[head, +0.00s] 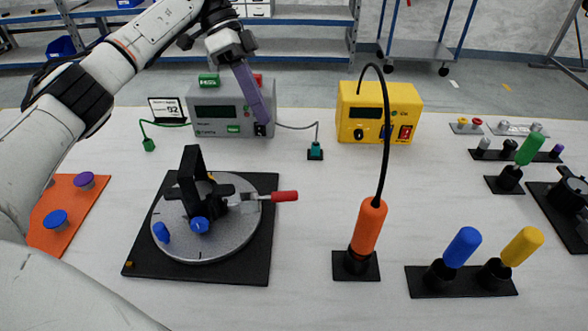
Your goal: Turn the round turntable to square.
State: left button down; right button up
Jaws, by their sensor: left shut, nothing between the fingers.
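The round turntable (235,238) is a grey disc on a black square base (262,262) at left centre of the head view. The disc carries a black upright bracket (191,170), a blue knob (200,225), a blue peg (161,232) and a clamp with a red handle (285,196) pointing right. The bracket and clamp hide part of the disc. My left gripper (261,120) is shut and empty, with long purple fingers. It is beyond the turntable, in front of the grey box, pointing down by its black switch; I cannot tell whether it touches. My right gripper is not in view.
A grey box (205,112) and a yellow box (372,98) stand behind. An orange tool (369,227) with a black cable stands right of the turntable. Blue (462,247) and yellow (522,246) handles stand front right. An orange board (72,213) lies left, beside my arm.

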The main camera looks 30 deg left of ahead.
pick_arm(q)
jog(key=x, duration=1.1)
jog(key=shift+w+a+f+b, duration=0.15)
jog(key=shift+b, duration=0.25)
jog(key=shift+s+d, duration=0.5)
jog(key=shift+s, duration=0.35)
jog(key=shift+s+d+f, duration=0.1)
jog(key=shift+s+d, duration=0.3)
jog(key=shift+s, duration=0.2)
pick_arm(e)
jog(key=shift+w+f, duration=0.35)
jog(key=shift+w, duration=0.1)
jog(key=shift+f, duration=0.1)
